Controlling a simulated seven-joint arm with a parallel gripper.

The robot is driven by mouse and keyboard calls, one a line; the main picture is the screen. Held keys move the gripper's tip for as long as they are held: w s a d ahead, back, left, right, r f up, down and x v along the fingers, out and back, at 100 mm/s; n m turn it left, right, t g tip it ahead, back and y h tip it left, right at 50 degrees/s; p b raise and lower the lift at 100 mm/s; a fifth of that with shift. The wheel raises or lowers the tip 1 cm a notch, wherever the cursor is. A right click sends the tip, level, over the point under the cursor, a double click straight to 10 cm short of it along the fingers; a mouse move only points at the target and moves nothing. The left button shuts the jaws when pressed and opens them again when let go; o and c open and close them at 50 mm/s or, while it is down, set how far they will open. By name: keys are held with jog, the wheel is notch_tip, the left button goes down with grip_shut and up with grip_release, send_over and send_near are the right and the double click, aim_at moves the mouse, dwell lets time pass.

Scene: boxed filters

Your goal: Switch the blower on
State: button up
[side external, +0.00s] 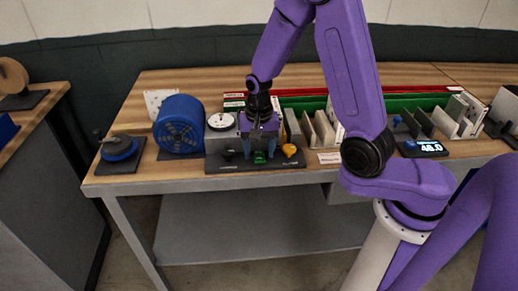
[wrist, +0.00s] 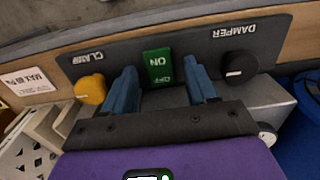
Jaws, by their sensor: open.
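The blower (side external: 180,125) is a blue round-fronted fan housing at the left of the bench, right beside a dark control panel (side external: 225,166). A green rocker switch (side external: 260,158) sits mid-panel near its front edge. In the wrist view the switch (wrist: 157,66) carries ON and OFF lettering, upside down; its pressed side is unclear. My gripper (side external: 259,152) points down over the panel, its two blue fingers apart and empty. In the wrist view my gripper (wrist: 162,75) has a finger on either side of the switch; whether they touch the panel is unclear.
A yellow clamp knob (wrist: 90,89) and a black damper knob (wrist: 241,65) flank the switch closely. A white dial (side external: 221,121) stands behind the panel. Upright filter panels (side external: 325,129) and a lit display (side external: 423,148) are to the right.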

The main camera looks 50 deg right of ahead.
jog(key=shift+f, duration=0.1)
jog(key=c, duration=1.1)
jog(key=shift+o, duration=0.2)
jog(key=shift+s+a+t+h, duration=0.1)
jog(key=shift+s+t+h, duration=0.05)
jog(key=shift+t+h, duration=0.4)
jog(key=o, duration=1.1)
jog(key=shift+c, duration=0.2)
jog(key=shift+a, duration=0.1)
